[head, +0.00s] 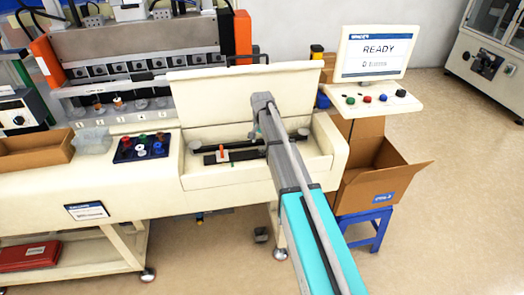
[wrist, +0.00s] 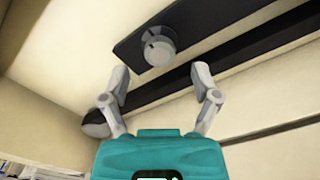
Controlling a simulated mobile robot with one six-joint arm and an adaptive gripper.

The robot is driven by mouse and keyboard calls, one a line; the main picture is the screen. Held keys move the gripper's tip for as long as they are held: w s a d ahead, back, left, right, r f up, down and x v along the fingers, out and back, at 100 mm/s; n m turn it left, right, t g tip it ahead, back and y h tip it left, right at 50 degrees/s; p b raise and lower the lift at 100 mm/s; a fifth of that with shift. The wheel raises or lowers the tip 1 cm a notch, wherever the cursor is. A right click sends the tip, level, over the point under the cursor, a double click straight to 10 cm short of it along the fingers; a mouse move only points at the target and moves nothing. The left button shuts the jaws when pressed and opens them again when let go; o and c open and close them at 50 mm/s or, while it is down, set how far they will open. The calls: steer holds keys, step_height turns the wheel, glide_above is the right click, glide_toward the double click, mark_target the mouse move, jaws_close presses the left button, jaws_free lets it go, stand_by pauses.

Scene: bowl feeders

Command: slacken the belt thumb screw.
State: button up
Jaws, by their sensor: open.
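The belt thumb screw (wrist: 158,48) is a grey round knob with a dark slot-like mark, set on a dark plate (wrist: 190,22) in the wrist view. My gripper (wrist: 161,72) is open and empty. Its two grey fingers stand apart, left and right of the screw in the picture, with their tips a little below it; no contact shows. A black belt-like strip (wrist: 235,62) runs slantwise behind the fingers. In the head view, my arm reaches over the open cream housing (head: 200,183); my gripper and the screw cannot be made out there.
The raised cream lid (head: 205,90) stands behind the housing. Inside lies a dark rail with an orange piece (head: 224,153). To the right are a READY screen (head: 372,50), a button panel (head: 345,99) and an open cardboard box (head: 370,190). A dark-ended roller (wrist: 95,123) lies by the left finger.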

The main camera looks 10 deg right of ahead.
mark_target(262, 149)
steer(key=shift+f+b, duration=1.1)
steer(key=shift+f, duration=0.25)
jaws_close()
